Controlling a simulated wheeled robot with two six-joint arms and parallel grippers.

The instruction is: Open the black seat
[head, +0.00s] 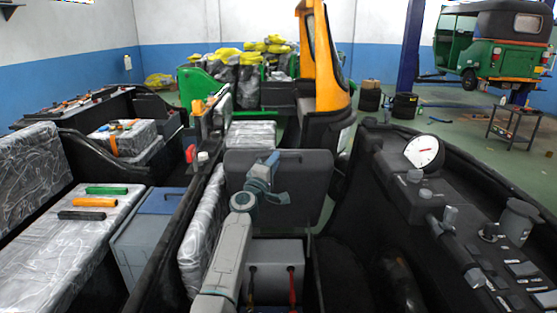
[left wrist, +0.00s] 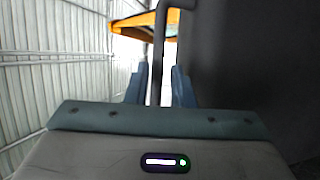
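The black seat (head: 305,180) stands tilted up, close to upright, in the middle of the head view. Below it a grey box (head: 275,258) with red and black leads shows in the open space. My left gripper (head: 268,165) is in front of the seat's face, near its upper middle. In the left wrist view its two blue fingers (left wrist: 160,85) are apart, with a thin dark bar (left wrist: 158,45) between them. Light gaps show beside the bar, so I see no clear grip. The dark seat surface (left wrist: 240,60) fills the right side there. My right gripper is not seen.
A wrapped bench (head: 75,245) with several coloured handles and a grey-blue box (head: 150,230) lie at the left. A black dashboard with a white gauge (head: 423,151) stands close at the right. An orange and black cab frame (head: 325,75) rises behind the seat.

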